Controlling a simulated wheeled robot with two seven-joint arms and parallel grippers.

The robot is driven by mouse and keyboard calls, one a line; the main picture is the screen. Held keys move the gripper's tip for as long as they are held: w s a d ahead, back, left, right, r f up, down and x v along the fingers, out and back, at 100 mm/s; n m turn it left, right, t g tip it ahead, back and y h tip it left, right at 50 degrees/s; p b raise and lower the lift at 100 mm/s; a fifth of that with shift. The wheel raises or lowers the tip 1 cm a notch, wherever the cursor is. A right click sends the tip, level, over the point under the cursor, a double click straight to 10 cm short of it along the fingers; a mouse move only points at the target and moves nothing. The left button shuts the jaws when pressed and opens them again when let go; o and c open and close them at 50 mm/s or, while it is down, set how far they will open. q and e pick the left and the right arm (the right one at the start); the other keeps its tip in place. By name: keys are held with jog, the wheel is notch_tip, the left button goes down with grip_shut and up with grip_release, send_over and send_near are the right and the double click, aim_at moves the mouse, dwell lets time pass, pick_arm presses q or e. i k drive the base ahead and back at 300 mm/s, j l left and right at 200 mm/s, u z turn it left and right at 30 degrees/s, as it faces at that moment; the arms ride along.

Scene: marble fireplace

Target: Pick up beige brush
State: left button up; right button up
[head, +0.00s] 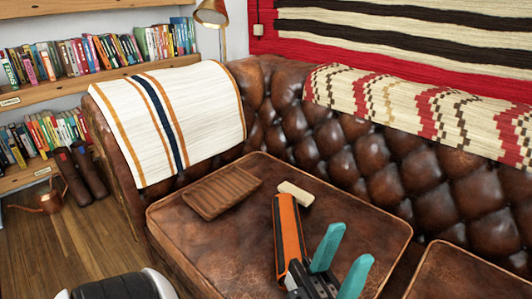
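The beige brush (296,194) looks like a small pale block. It lies on the brown leather sofa seat (225,240), right of a brown slatted tray (222,190). My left gripper (349,244) has two teal fingers spread apart, with nothing seen between them. It is below and to the right of the brush in the picture, apart from it. My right gripper is not in view.
A long orange-and-black object (288,232) shows between the brush and my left gripper; I cannot tell whether they touch. The tufted sofa back (385,165) rises behind. A striped blanket (175,120) covers the left armrest. Bare seat lies around the tray.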

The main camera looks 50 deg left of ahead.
aim_at(304, 200)
jog(key=u, duration=1.35)
jog(key=i+j, duration=0.15)
jog(key=j, duration=0.35)
jog(key=i+j+z, duration=0.15)
jog(key=j, duration=0.3)
jog(key=i+j, duration=0.1)
jog(key=j, duration=0.4)
jog(key=i+j+z, duration=0.1)
jog(key=j, duration=0.4)
jog(key=i, duration=0.25)
